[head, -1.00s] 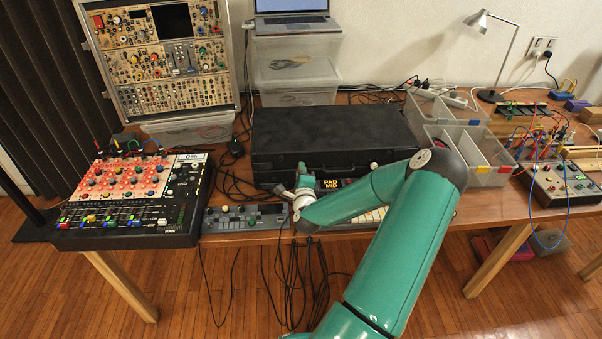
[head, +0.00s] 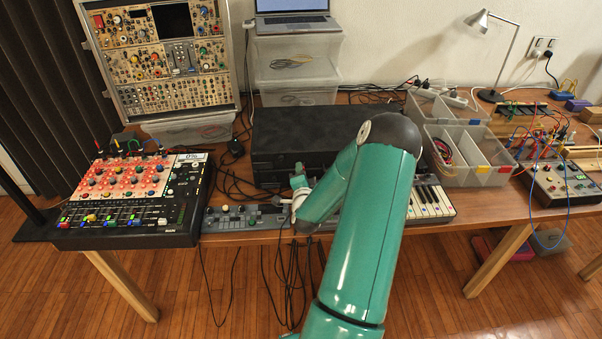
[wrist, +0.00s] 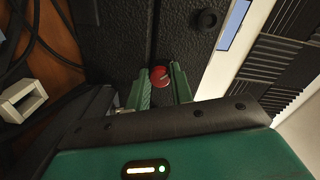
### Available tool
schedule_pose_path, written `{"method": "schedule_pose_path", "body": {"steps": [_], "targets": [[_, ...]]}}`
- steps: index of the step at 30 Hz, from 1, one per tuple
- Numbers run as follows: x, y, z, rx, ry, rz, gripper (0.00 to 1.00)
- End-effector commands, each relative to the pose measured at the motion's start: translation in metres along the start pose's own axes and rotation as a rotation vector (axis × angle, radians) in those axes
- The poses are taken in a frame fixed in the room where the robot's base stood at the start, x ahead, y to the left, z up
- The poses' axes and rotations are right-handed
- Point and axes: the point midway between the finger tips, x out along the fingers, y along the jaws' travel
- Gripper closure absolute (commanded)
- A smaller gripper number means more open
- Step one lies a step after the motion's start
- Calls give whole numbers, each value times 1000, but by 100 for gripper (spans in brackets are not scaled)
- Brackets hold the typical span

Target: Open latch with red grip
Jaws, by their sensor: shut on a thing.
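The black case (head: 290,125) lies on the wooden table, partly hidden by my arm. In the wrist view its dark textured surface (wrist: 187,40) fills the upper middle, with a seam running down it. The red grip (wrist: 160,77) of the latch shows as a small round red piece with a paler mark. My gripper (wrist: 161,72) has its two green fingers on either side of the red grip and is shut on it. In the head view my gripper (head: 299,174) is at the front of the case, and the red grip cannot be made out there.
A keyboard (head: 430,203) and a small control strip (head: 240,217) lie along the table's front edge, under my arm. A mixer with red panel (head: 130,195) stands left. Clear divided bins (head: 480,172) stand right. Loose black cables (head: 235,185) run left of the case.

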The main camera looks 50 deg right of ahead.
Motion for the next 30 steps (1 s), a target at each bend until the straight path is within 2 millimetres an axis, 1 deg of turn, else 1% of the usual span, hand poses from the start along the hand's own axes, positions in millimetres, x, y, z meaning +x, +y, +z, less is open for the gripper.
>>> {"method": "schedule_pose_path", "body": {"steps": [11,12,14,15,24,30], "targets": [[0,0,-2,-5,3,-1,100],[0,0,-2,-4,3,-1,70],[0,0,-2,-4,3,-1,58],[0,0,-1,-4,2,0,55],[0,0,0,-3,1,0,55],[5,-7,0,-4,-1,-2,55]]}}
